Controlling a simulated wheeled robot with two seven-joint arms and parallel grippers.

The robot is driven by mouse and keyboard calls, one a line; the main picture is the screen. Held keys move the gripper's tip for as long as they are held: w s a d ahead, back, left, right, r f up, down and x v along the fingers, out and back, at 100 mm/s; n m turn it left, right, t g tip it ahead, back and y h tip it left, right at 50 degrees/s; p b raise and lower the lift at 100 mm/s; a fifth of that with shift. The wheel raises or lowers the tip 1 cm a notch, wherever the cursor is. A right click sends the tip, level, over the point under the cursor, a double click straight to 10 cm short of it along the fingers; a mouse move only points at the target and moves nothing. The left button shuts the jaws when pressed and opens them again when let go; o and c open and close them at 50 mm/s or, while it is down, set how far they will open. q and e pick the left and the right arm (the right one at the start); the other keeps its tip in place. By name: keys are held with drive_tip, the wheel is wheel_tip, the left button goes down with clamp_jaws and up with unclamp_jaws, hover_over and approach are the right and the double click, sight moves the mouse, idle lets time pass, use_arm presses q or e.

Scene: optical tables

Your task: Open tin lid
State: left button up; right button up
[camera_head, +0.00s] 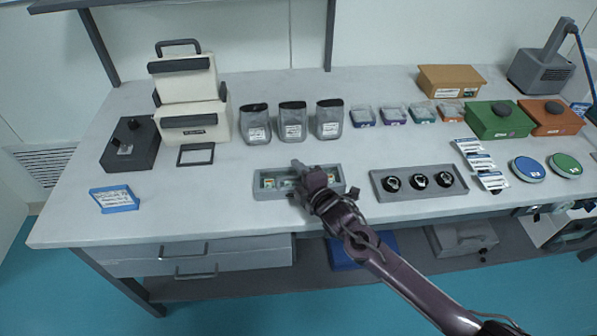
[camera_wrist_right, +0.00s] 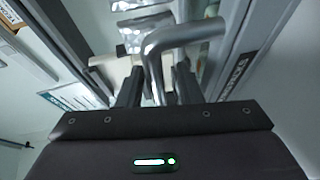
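Two flat round tins, one with a blue lid (camera_head: 527,169) and one with a green lid (camera_head: 565,165), lie at the right of the table, both looking closed. My right gripper (camera_head: 304,184) is over a long grey tray (camera_head: 263,193) at the middle front, far left of the tins. In the right wrist view its two fingers (camera_wrist_right: 158,88) are apart, with a bent grey metal bar (camera_wrist_right: 156,62) between them. A gap shows on both sides of the bar. The gripper hides part of the tray. My left gripper is not in view.
A grey tray with black round knobs (camera_head: 418,181) sits right of my gripper. Grey pouches (camera_head: 292,122) stand behind. Green (camera_head: 490,122) and orange (camera_head: 548,117) boxes stand back right. A blue-edged card box (camera_head: 114,199) is at left. Bare table lies left of the middle tray.

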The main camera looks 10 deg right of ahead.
drive_tip(key=shift+c, duration=0.4)
clamp_jaws()
drive_tip(key=shift+w+r, duration=0.1)
